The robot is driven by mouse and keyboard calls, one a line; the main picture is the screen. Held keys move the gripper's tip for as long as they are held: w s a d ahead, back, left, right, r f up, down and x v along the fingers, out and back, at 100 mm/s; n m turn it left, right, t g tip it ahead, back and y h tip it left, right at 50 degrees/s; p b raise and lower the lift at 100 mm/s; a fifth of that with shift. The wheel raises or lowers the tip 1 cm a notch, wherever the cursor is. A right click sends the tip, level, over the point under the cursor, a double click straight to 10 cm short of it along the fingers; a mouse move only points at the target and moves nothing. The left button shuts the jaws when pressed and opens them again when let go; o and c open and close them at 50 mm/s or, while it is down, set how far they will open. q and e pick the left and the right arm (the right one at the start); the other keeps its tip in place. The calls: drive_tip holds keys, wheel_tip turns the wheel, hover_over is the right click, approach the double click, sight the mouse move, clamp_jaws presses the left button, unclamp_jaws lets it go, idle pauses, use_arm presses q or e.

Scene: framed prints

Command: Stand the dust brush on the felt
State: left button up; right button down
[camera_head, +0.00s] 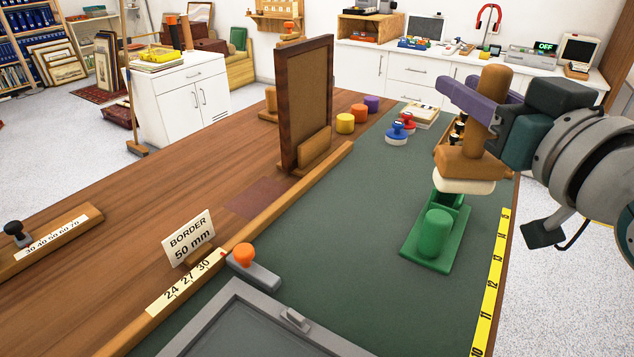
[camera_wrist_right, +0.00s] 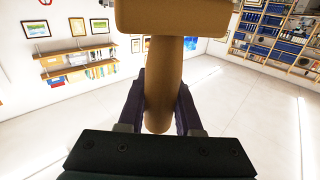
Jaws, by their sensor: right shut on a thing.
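The dust brush (camera_head: 472,164) has a brown wooden handle and block with a cream bristle pad underneath. My right gripper (camera_head: 484,112) is shut on its upright handle, with the bristles facing down. In the right wrist view, the purple fingers (camera_wrist_right: 162,110) sit on both sides of the brush handle (camera_wrist_right: 162,70). The brush appears over the far right part of the bench, seemingly in the air. A dark green surface (camera_head: 350,235) covers the bench's right part, and a small reddish-brown patch (camera_head: 257,196) lies on the wood. I cannot tell which is the felt. My left gripper is out of view.
A green block with a knob (camera_head: 433,236) stands below the brush in the picture. An upright brown frame (camera_head: 305,105) stands beyond the patch, and a "BORDER 50 mm" card (camera_head: 190,238) on the near side. A grey frame (camera_head: 255,322) lies in front. The green middle is clear.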

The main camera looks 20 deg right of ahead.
drive_tip(key=shift+w+a+r+m+h, duration=0.1)
drive_tip(key=shift+w+r+m+h, duration=0.25)
drive_tip(key=shift+r+h, duration=0.3)
drive_tip(key=shift+s+f+b, duration=0.1)
drive_tip(key=shift+f+b, duration=0.1)
drive_tip(key=shift+b, duration=0.15)
use_arm(q)
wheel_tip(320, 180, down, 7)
drive_tip(key=b, duration=0.6)
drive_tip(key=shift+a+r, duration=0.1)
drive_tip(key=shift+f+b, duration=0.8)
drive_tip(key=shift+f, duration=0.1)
use_arm(e)
wheel_tip(320, 180, down, 20)
drive_tip(key=shift+r, duration=0.2)
